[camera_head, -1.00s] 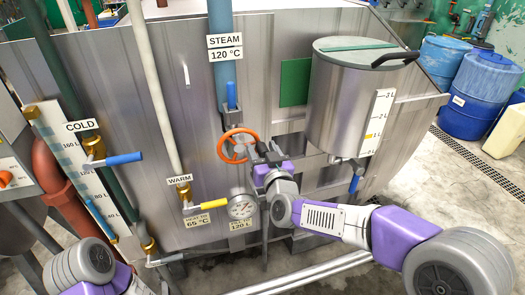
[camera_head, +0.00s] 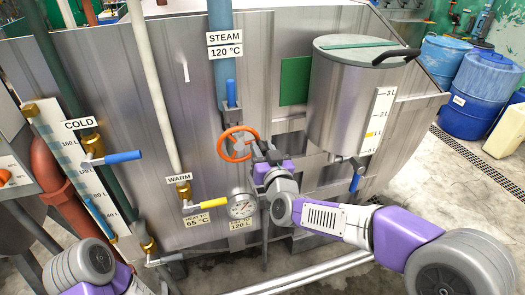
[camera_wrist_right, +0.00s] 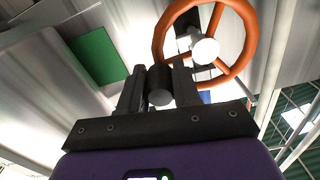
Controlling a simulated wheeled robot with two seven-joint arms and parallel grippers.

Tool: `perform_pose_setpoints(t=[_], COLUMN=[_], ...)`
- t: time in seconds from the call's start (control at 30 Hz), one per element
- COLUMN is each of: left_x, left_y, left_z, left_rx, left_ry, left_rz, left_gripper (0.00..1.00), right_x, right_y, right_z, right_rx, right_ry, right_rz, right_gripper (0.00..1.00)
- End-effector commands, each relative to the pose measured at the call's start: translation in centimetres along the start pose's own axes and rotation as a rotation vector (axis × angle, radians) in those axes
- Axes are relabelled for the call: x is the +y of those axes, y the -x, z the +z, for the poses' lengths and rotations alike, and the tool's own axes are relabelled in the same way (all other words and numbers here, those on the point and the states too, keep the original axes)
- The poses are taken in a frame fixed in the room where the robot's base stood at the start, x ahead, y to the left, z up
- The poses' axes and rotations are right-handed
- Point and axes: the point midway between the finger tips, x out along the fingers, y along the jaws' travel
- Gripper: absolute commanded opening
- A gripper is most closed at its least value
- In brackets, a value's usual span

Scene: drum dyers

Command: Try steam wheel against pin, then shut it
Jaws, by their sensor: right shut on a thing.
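The orange steam wheel (camera_head: 222,153) sits on the valve below the blue steam pipe (camera_head: 220,75); it shows large at the top of the right wrist view (camera_wrist_right: 160,40). A blue upright piece (camera_head: 231,94) stands in a bracket above the wheel; I cannot tell whether it is the pin. My right gripper (camera_head: 265,152) is at the wheel's right side. In the right wrist view its fingers (camera_wrist_right: 159,88) are shut on a dark round knob (camera_wrist_right: 160,84) close to the wheel rim. How the knob joins the wheel is hard to see. My left gripper is out of view.
A round gauge (camera_head: 242,206) and the yellow warm lever (camera_head: 214,203) sit below the wheel. The blue cold lever (camera_head: 123,157) is to the left.

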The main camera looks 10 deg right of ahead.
Motion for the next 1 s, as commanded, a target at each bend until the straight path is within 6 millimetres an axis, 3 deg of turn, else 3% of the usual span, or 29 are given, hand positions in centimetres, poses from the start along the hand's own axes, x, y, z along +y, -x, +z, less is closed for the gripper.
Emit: perform_pose_setpoints(t=[0.13,0.4,0.43,0.6,0.87,1.0], left_x=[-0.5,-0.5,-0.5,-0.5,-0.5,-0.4], left_y=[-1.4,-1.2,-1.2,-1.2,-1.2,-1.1], left_z=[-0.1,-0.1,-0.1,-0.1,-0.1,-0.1], left_rx=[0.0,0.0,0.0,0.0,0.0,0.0], left_ry=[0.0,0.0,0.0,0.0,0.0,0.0], left_rz=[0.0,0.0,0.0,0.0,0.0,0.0], left_gripper=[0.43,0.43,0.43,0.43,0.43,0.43], right_x=[0.1,0.1,0.1,0.1,0.1,0.1], right_y=[0.0,0.0,0.0,0.0,0.1,1.1], right_z=[0.6,0.5,0.5,0.5,0.4,0.3], right_rx=[0.002,-0.001,-0.002,-0.001,0.0,0.001], right_ry=[-0.068,-0.08,-0.08,-0.079,-0.078,-0.078], right_rz=[0.001,0.0,0.0,0.0,0.0,-0.001], right_gripper=[0.0,0.0,0.33,0.57,0.57,0.57])
